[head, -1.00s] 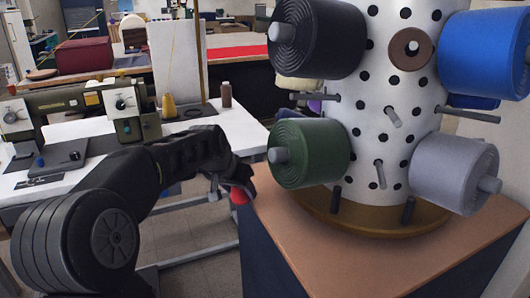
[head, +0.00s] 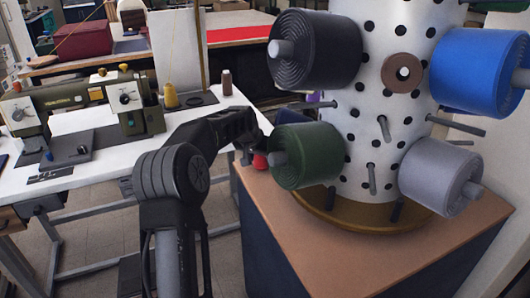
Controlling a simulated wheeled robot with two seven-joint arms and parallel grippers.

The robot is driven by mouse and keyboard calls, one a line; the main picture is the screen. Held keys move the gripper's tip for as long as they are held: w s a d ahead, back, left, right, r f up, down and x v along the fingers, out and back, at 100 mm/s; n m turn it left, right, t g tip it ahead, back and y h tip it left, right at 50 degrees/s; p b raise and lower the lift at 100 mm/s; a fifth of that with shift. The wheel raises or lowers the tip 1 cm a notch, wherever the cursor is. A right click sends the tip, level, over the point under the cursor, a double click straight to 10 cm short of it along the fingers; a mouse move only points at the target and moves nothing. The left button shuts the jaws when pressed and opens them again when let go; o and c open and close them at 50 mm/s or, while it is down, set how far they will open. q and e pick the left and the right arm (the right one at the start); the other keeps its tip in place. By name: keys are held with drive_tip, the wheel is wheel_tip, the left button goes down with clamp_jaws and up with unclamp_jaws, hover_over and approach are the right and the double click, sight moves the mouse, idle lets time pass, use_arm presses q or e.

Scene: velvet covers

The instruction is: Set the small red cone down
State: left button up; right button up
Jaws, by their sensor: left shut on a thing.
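The small red cone (head: 260,161) shows as a small red patch just under my left gripper (head: 254,150), at the far left corner of the brown tabletop (head: 268,213). My left gripper is shut on the cone. The green roll (head: 309,154) stands in front and hides part of the gripper. I cannot tell whether the cone touches the tabletop. My right gripper is not in view.
A white pegged column (head: 365,130) on a round wooden base holds black (head: 327,50), blue (head: 478,70) and grey (head: 437,177) rolls, close beside my gripper. A white sewing table (head: 95,160) with machines stands left. The tabletop's front left is bare.

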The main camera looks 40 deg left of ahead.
use_arm(q)
drive_tip(key=shift+w+a+r+p, duration=0.1)
drive_tip(key=shift+w+r+p, duration=0.05)
drive_tip(key=shift+w+p, duration=0.15)
drive_tip(key=w+p, duration=0.2)
drive_tip(key=p, duration=0.1)
drive_tip(key=shift+w+a, duration=0.4)
drive_tip(key=shift+f+b, duration=0.55)
drive_tip(key=shift+b, duration=0.05)
drive_tip(key=shift+r, duration=0.15)
drive_tip(key=shift+f, duration=0.25)
drive_tip(key=o, duration=1.4)
drive_tip(key=shift+c, duration=0.2)
drive_tip(key=shift+r, duration=0.15)
